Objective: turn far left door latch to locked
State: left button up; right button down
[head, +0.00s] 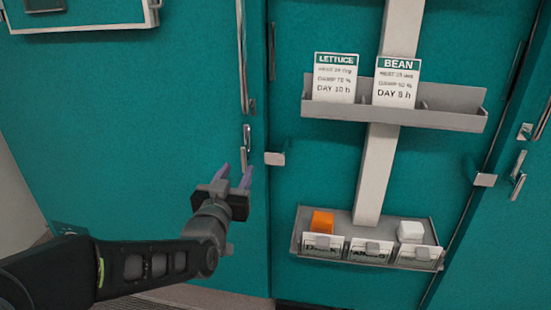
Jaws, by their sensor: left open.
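The far left door (120,120) is a teal panel and looks closed. Its small silver latch (246,138) is at the door's right edge, with the lever standing about vertical. A pale catch block (274,158) sits to the right of the latch, across the door gap. My left gripper (235,175) is open and empty, its two purple fingertips pointing up just below and left of the latch. I see no clear contact; the right fingertip comes close to the lever's lower end. My right gripper is out of view.
A long vertical door handle (245,60) runs above the latch. To the right, an upper grey shelf (450,117) holds lettuce and bean cards. A lower tray (297,243) holds an orange block (322,221) and a white block (410,231). Another latch (518,178) is on the right door.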

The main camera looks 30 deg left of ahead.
aim_at(243, 159)
pick_arm(q)
jog(key=shift+s, duration=0.1)
jog(key=shift+p+x, duration=0.4)
jog(key=shift+x, duration=3.5)
jog(key=shift+a, duration=0.1)
grip_shut()
